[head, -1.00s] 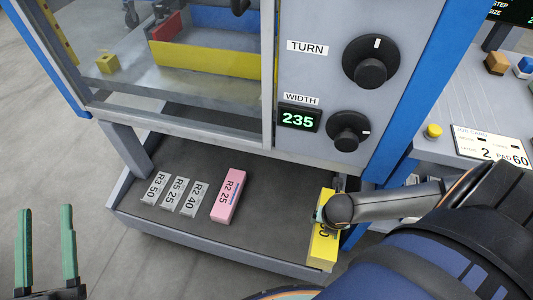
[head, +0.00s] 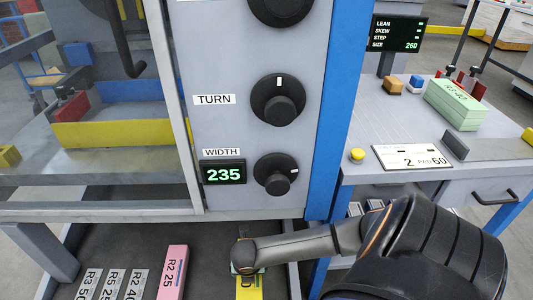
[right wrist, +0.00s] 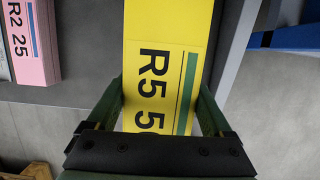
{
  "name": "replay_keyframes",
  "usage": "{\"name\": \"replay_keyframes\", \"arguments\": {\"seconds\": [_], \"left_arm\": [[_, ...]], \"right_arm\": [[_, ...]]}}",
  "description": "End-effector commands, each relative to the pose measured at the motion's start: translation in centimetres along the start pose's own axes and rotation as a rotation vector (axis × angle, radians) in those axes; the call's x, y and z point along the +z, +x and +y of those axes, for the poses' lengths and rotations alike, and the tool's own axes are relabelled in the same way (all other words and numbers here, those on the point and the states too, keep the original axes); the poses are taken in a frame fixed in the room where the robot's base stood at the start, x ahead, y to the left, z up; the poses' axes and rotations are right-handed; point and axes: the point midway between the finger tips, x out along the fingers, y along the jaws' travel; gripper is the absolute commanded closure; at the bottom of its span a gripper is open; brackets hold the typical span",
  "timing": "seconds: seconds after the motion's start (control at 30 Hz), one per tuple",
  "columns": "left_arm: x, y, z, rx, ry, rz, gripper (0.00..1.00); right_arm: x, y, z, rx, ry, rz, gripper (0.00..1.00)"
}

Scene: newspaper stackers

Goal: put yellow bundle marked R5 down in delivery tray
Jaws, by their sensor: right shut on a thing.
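The yellow bundle (right wrist: 160,50) marked R5 lies between the two green fingers of my right gripper (right wrist: 160,92) in the right wrist view. The gripper is shut on it. In the head view my right gripper (head: 245,269) hides much of the yellow bundle (head: 249,287), which is cut off by the bottom edge. The bundle is at the right end of the dark delivery tray (head: 206,262) under the machine. I cannot tell whether it rests on the tray floor. My left gripper is out of view.
A pink bundle marked R2 25 (head: 173,272) stands in the tray, left of the yellow one, with clear tray floor between. Grey labels R2 40 (head: 132,285), R5 25 (head: 110,285) and R3 50 (head: 88,284) lie further left. A blue post (head: 330,150) rises right of the tray.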

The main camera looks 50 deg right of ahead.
Motion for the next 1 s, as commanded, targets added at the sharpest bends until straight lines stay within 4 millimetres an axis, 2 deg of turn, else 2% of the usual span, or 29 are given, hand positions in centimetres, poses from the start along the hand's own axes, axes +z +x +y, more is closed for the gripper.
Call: {"name": "replay_keyframes", "arguments": {"seconds": [0.03,0.2,0.53,0.6,0.8,1.0], "left_arm": [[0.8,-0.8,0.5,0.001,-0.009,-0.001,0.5],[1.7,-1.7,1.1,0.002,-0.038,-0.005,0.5],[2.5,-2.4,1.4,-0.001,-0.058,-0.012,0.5],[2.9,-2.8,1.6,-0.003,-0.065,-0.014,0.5],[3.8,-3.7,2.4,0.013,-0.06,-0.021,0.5],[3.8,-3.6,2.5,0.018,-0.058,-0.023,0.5]], "right_arm": [[-0.1,1.4,0.8,0.002,0.003,-0.001,1.0],[0.0,3.5,2.4,0.001,0.001,-0.001,1.0],[0.1,4.9,3.5,0.0,0.001,-0.002,1.0],[0.1,5.7,4.0,0.001,0.001,-0.001,1.0],[-0.6,8.1,3.8,-0.002,0.0,-0.002,1.0],[-0.6,8.1,3.8,0.001,0.0,-0.003,1.0]]}}
